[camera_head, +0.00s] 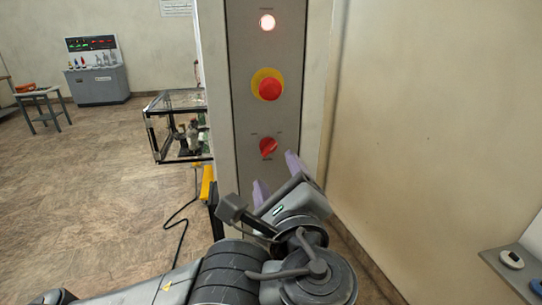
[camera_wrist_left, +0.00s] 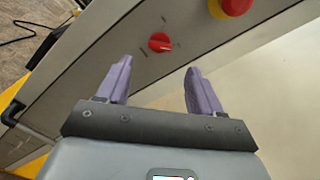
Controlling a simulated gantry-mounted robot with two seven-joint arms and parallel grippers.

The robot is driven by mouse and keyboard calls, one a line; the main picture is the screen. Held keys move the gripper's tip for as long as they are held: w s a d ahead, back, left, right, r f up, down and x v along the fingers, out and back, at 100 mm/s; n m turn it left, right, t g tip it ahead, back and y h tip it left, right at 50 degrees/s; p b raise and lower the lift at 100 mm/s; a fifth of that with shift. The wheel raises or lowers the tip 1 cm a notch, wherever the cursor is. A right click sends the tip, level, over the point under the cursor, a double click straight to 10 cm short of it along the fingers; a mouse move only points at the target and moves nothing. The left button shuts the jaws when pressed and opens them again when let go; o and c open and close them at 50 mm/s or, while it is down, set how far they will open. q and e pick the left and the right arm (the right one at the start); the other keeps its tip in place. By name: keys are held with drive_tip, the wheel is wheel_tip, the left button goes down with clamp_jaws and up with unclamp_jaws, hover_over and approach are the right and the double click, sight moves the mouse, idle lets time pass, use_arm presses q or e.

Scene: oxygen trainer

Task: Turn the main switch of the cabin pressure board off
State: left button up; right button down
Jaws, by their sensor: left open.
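The main switch is a red rotary knob (camera_head: 267,147) low on the grey board (camera_head: 250,195), below a red mushroom button (camera_head: 270,88) on a yellow disc. A round lamp (camera_head: 267,22) at the top is lit. My left gripper (camera_head: 278,172) is open and empty, just below the knob. In the left wrist view, the knob (camera_wrist_left: 160,42) lies beyond and between the two purple fingertips (camera_wrist_left: 158,65), not touching them. Marks surround the knob, but their lettering is too small to read. My right gripper is not in view.
A glass-sided frame (camera_head: 180,127) with items inside stands left of the board. A yellow object (camera_head: 207,183) and a black cable (camera_head: 180,212) are beside it. A console (camera_head: 98,82) and a small table (camera_head: 42,100) stand farther back. The floor at left is clear.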

sight(269, 150)
use_arm(q)
drive_tip(key=w, duration=0.5)
drive_tip(key=w+a, duration=0.1)
drive_tip(key=w, duration=0.1)
drive_tip(key=shift+w+a, duration=0.1)
drive_tip(key=shift+w, duration=0.3)
